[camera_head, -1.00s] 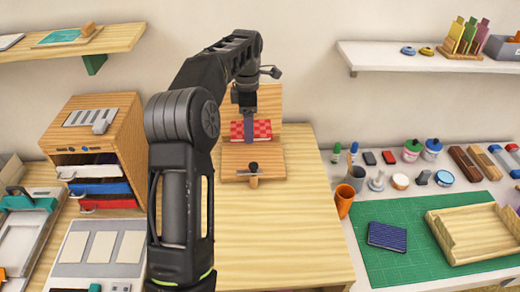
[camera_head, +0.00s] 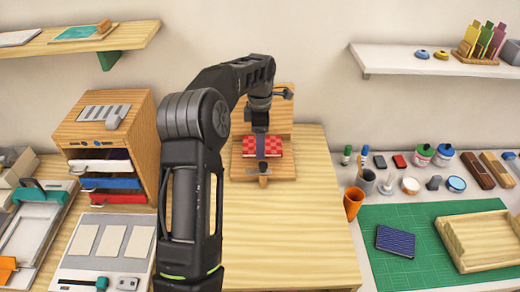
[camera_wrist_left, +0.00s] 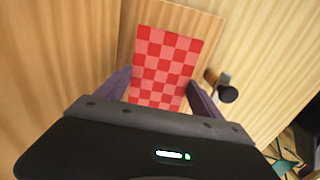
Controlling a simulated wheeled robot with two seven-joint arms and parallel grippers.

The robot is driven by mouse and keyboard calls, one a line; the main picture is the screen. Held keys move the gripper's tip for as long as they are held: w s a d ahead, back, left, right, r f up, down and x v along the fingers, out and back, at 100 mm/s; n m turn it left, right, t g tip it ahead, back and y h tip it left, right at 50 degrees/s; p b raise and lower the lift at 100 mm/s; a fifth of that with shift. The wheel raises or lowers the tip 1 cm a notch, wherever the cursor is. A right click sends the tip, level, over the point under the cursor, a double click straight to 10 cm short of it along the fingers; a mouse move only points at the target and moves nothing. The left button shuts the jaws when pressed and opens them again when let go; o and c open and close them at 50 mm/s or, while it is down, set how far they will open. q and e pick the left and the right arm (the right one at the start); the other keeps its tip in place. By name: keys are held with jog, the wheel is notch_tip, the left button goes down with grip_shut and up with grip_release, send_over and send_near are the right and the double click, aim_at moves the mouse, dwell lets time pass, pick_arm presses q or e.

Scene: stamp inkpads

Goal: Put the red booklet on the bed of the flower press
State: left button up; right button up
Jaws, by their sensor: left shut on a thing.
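The red checkered booklet (camera_head: 275,146) is held in my left gripper (camera_head: 261,152), whose fingers are shut on it. In the left wrist view the booklet (camera_wrist_left: 166,62) shows between the two fingers (camera_wrist_left: 160,90). The wooden flower press stands at the back of the table, with an upright back board (camera_head: 283,101) and a flat bed (camera_head: 241,172). The booklet is over the bed, in front of the back board. I cannot tell whether it touches the bed. A dark-headed clamp knob (camera_head: 264,168) is at the bed's front. My right gripper is not in view.
A wooden drawer cabinet (camera_head: 140,130) stands left of the press. An orange cup (camera_head: 353,202) is to the right, by a green mat (camera_head: 420,270) with a blue booklet (camera_head: 395,240) and a wooden tray (camera_head: 455,246). The table front (camera_head: 290,240) is clear.

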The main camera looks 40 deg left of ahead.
pick_arm(q)
notch_tip(320, 180, down, 3)
jog(key=shift+f+p, duration=0.2)
jog(key=shift+p, duration=0.3)
jog(key=shift+f, duration=0.15)
jog(key=shift+f, duration=0.25)
jog(key=o, duration=1.2)
jog(key=shift+r, duration=0.1)
